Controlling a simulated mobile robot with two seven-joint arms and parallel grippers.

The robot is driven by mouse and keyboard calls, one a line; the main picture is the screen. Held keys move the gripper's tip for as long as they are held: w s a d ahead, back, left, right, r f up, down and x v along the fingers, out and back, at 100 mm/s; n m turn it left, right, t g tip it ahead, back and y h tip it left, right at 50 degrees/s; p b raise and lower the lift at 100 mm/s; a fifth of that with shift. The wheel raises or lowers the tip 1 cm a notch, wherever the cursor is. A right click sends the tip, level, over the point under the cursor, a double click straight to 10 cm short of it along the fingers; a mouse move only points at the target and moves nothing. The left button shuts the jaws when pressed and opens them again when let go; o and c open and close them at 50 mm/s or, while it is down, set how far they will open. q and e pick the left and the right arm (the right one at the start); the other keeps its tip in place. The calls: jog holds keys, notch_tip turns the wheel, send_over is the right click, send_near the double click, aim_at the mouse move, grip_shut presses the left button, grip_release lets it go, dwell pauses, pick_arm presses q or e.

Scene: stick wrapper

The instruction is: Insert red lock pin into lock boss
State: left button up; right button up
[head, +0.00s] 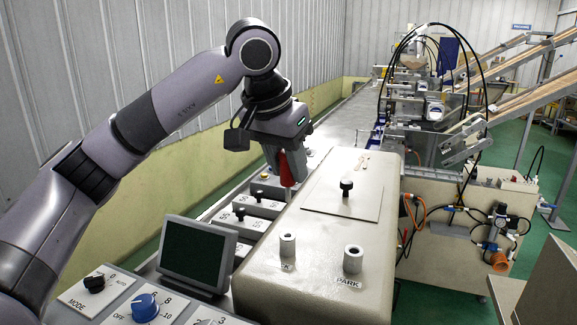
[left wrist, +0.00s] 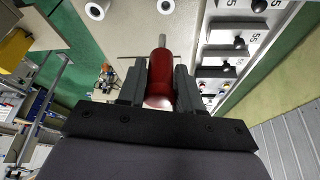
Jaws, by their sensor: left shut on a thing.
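My left gripper (head: 284,162) is shut on the red lock pin (head: 288,170), in the air above the left edge of the beige housing. The left wrist view shows the pin (left wrist: 160,72) between both fingers, its thin grey metal tip pointing away from the gripper. The lock boss (head: 287,246), a short pale cylinder with a hole and a label ending in CK, stands on the housing nearer the camera, apart from the pin. It also shows at the top of the left wrist view (left wrist: 166,5). The similar PARK boss (head: 353,260) stands to its right and looks empty. My right gripper is out of view.
A plate with a black knob (head: 346,188) lies on the housing (head: 325,225) behind the bosses. A small dark screen (head: 195,252) stands left of the lock boss. Switch panels (head: 240,222) line the housing's left side. The housing top around the bosses is clear.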

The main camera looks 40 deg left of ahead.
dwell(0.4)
pick_arm(q)
jog(key=shift+f+b, duration=3)
jog(key=shift+f, duration=1.7)
jog(key=shift+f, duration=0.15)
grip_shut()
jog(key=o, duration=1.1)
grip_release()
jog(key=v, duration=0.7)
jog(key=shift+s, duration=0.1)
